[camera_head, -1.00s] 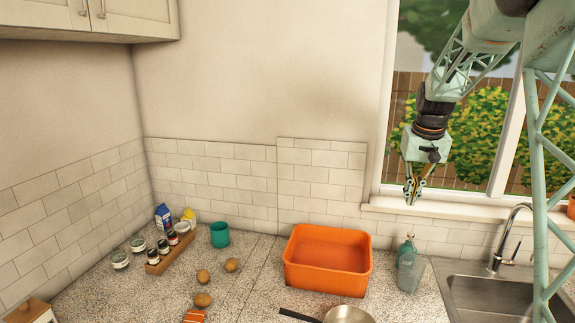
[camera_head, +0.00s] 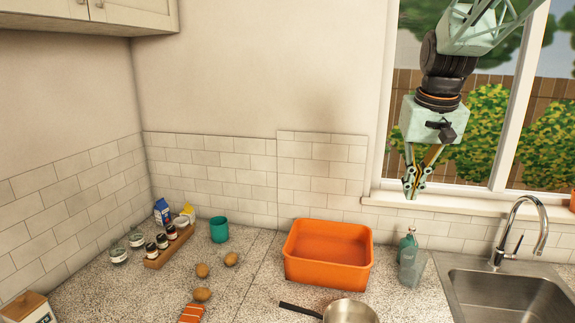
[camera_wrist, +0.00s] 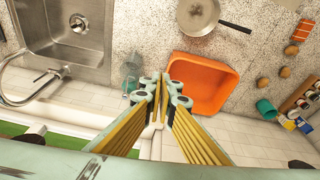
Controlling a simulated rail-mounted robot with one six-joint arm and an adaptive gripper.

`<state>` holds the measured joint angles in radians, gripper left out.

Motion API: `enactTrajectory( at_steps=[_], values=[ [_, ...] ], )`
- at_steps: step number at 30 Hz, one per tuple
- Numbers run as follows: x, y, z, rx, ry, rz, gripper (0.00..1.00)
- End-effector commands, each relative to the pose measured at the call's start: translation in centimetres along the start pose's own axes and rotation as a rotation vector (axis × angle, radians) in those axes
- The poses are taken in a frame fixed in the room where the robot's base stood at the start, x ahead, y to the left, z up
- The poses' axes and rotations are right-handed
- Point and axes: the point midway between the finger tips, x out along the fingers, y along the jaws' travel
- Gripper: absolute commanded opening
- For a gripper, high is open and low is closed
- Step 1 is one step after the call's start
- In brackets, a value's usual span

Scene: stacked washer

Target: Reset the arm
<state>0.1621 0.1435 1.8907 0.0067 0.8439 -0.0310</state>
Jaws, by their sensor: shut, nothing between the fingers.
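My gripper (camera_head: 411,192) hangs in the air in front of the window sill, fingers pointing down, above and behind the glass bottle beside the sink. Its fingertips meet and hold nothing. In the wrist view my gripper (camera_wrist: 165,80) shows its fingers together, with the counter far below. My arm reaches in from the top right of the head view.
An orange basin (camera_head: 328,280) stands on the counter, with a bottle (camera_head: 408,250) and the sink (camera_head: 505,295) to its right. A pan (camera_head: 348,311) is in front. A teal cup (camera_head: 219,229), potatoes (camera_head: 202,271) and a jar rack (camera_head: 170,246) are left.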

Motion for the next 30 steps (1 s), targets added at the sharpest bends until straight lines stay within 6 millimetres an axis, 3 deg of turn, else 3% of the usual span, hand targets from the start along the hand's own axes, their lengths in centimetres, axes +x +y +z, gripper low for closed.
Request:
enactTrajectory(
  at_steps=[15, 30],
  values=[
    [-4.0, -2.4, 9.4, -0.031, 0.02, -0.008, 0.0],
    [-6.1, -3.9, 18.9, -0.06, 0.037, -0.017, 0.0]
  ],
)
